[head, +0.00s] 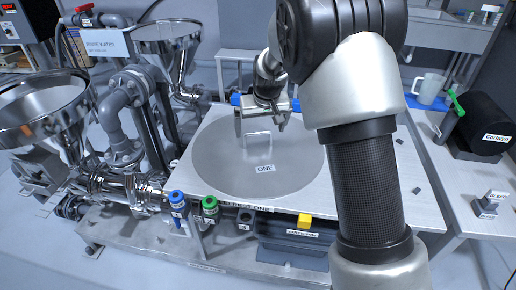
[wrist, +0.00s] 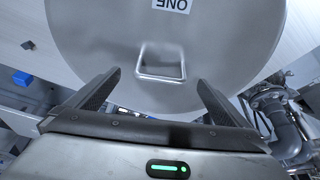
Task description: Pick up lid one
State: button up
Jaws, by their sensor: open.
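Lid one (head: 215,165) is a large round grey metal disc with a label reading "ONE" (head: 265,169). It lies flat on a steel table. Its handle (head: 258,141) is a pale metal loop standing up from the disc. My gripper (head: 262,117) is above the far part of the lid, near the handle. In the wrist view the lid (wrist: 225,45) fills the upper middle, and the handle (wrist: 162,72) lies ahead of and between the two open fingers (wrist: 158,85). The fingers are apart and hold nothing. They do not appear to touch the handle.
Two steel hoppers (head: 40,105) with pipes (head: 120,95) stand at the left. Blue (head: 177,208) and green (head: 210,206) valve caps stand at the table's front edge. A white jug (head: 430,88) and a black cylinder (head: 485,125) are on the right-hand bench.

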aim_at(258, 140)
jog(key=x, duration=0.2)
jog(key=w+b+x, duration=0.1)
jog(key=x, duration=0.2)
jog(key=shift+a+f, duration=0.1)
jog(key=shift+a, duration=0.1)
jog(key=c, duration=2.1)
jog(key=shift+w+r, duration=0.1)
jog(key=shift+r, duration=0.15)
